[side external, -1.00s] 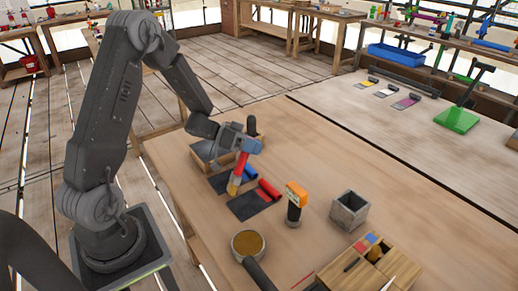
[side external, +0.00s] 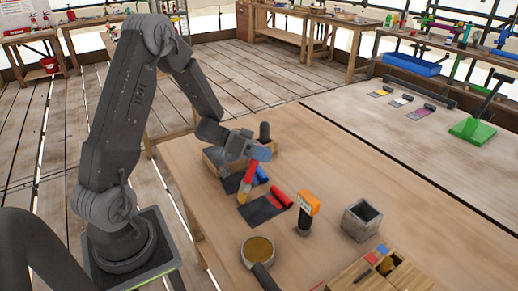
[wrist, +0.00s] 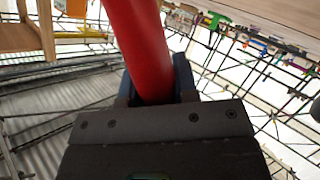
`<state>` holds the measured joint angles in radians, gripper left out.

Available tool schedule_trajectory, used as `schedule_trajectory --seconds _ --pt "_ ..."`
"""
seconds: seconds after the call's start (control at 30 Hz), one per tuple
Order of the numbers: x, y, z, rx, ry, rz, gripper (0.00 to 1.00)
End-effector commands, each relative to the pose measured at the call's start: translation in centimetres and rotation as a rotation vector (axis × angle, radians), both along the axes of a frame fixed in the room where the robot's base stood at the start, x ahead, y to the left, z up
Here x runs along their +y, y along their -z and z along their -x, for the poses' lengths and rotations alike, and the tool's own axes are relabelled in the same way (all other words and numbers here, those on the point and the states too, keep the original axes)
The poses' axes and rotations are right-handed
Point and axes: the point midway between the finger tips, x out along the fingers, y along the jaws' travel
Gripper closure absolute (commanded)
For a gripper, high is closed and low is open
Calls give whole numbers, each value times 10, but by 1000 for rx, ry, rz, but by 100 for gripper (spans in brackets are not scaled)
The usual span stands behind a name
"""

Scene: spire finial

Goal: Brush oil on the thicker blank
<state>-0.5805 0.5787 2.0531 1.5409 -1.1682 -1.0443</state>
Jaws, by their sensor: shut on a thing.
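My gripper (side external: 250,150) is shut on the red handle of a brush (side external: 250,180). The brush slants down with its yellowish bristle end low, over the near dark mat's left edge. Whether the bristles touch anything is unclear. In the wrist view the red handle (wrist: 140,45) fills the space between the jaws. A red blank (side external: 281,197) lies on the near dark mat (side external: 259,211). A blue blank (side external: 262,174) lies on the mat behind, partly hidden by the brush. Which is thicker is hard to tell. A round pan of brownish oil (side external: 258,249) stands at the front.
An orange-topped device (side external: 307,207) stands right of the red blank. A grey open box (side external: 362,221) and a wooden organizer (side external: 350,277) are farther right. A wooden tray with a dark upright object (side external: 264,132) is behind the gripper.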

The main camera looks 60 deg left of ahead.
Motion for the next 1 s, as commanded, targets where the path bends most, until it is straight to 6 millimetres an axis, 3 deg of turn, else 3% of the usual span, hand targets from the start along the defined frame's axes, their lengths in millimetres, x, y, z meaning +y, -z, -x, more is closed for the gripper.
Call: schedule_trajectory --seconds 0.43,0.57,1.0 --pt "-42 -4 0 2 1 0 100" --pt "-41 -4 12 3 -2 0 100" --pt "0 1 12 1 -3 1 100"
